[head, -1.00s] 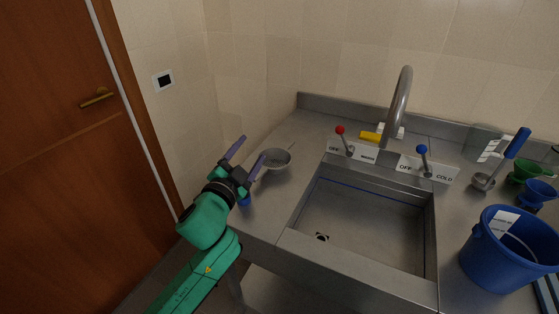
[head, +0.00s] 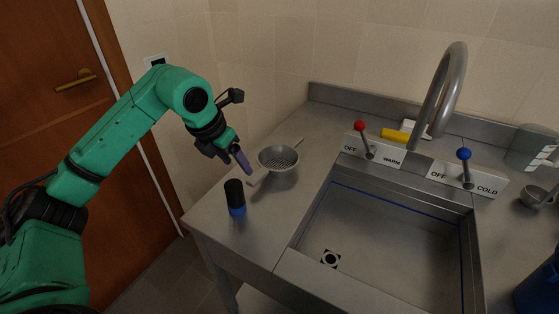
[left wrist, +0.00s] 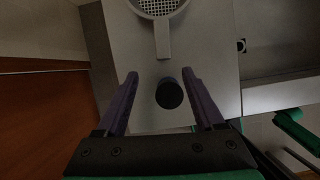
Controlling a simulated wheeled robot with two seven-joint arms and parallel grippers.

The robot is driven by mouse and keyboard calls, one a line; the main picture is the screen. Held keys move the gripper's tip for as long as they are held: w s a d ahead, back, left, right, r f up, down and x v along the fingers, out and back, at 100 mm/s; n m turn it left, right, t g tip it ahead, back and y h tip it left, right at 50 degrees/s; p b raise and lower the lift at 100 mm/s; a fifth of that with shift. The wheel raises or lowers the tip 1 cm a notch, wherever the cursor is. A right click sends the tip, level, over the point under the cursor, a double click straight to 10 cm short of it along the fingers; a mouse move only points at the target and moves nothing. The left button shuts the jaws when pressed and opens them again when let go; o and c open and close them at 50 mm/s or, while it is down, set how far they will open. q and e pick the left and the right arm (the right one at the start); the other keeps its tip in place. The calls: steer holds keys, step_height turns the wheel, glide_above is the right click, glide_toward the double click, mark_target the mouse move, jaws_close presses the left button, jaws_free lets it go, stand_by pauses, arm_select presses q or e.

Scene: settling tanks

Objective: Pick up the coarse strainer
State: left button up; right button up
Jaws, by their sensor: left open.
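The coarse strainer (head: 279,158) is a grey metal bowl with a perforated bottom, resting on the counter left of the sink. Its short flat handle (head: 258,178) points toward the front left. In the left wrist view the strainer's mesh (left wrist: 157,6) is at the top edge, partly cut off, with its handle pointing down toward my fingers. My left gripper (head: 240,160) is open and empty, above the counter just left of the strainer. Its purple fingers (left wrist: 160,75) are apart and short of the handle's end in the left wrist view.
A black and blue cylinder (head: 235,196) stands near the strainer's handle; it shows between my fingers in the left wrist view (left wrist: 169,93). The sink (head: 385,240), tap (head: 450,85) and red and blue levers are to the right. A wall is behind.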

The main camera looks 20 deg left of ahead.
mark_target(251, 181)
arm_select(q)
steer(key=p+x, duration=0.1)
steer(key=x, duration=0.2)
steer(key=p+x, duration=0.1)
steer(key=x, duration=0.3)
steer(key=p+x, duration=0.1)
steer(key=x, duration=0.2)
steer(key=shift+w+d+f, duration=0.2)
steer(key=shift+d+f, duration=0.05)
steer(key=shift+d, duration=0.15)
steer(key=shift+w+f, duration=0.1)
steer(key=shift+f, duration=0.1)
steer(key=shift+r, duration=0.1)
jaws_close()
